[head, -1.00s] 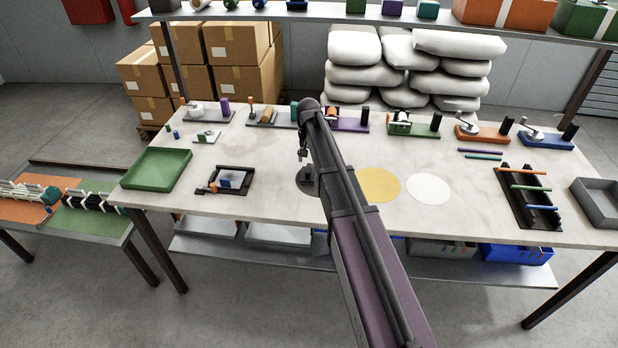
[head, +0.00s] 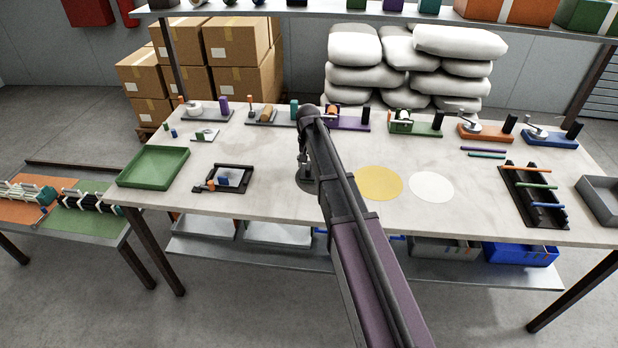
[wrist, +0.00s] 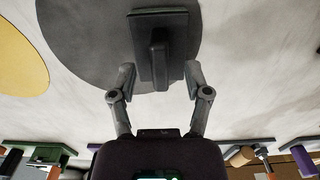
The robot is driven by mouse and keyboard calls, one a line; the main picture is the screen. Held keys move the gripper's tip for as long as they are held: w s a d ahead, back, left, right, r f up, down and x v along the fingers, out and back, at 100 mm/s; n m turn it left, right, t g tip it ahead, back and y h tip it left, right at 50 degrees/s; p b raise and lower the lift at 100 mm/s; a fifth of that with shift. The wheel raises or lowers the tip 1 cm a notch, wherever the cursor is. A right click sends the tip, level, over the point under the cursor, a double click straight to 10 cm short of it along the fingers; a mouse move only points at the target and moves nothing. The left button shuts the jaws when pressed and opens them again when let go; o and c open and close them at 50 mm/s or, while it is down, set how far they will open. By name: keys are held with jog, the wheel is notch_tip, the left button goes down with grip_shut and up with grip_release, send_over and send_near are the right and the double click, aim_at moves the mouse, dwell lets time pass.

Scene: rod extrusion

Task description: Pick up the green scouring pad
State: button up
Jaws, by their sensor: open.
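A dark grey, faintly greenish flat pad with a raised bar handle (wrist: 148,20) lies on a dark grey round disc (wrist: 80,40) on the table; I take it for the scouring pad, though its green is hard to make out. In the wrist view my gripper (wrist: 158,72) is open and empty, its two fingers spread either side of the handle's near end. In the head view my gripper (head: 304,165) hangs over the dark disc (head: 303,187), and the pad is mostly hidden there by my arm.
A yellow disc (head: 381,183) and a white disc (head: 432,187) lie flat to the right. A black frame tray (head: 249,178) and a green tray (head: 150,168) are to the left. A rod rack (head: 527,205) stands at the right. Several fixtures line the back edge.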

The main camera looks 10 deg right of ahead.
jog(key=shift+f+b, duration=0.4)
jog(key=shift+f, duration=0.3)
grip_shut()
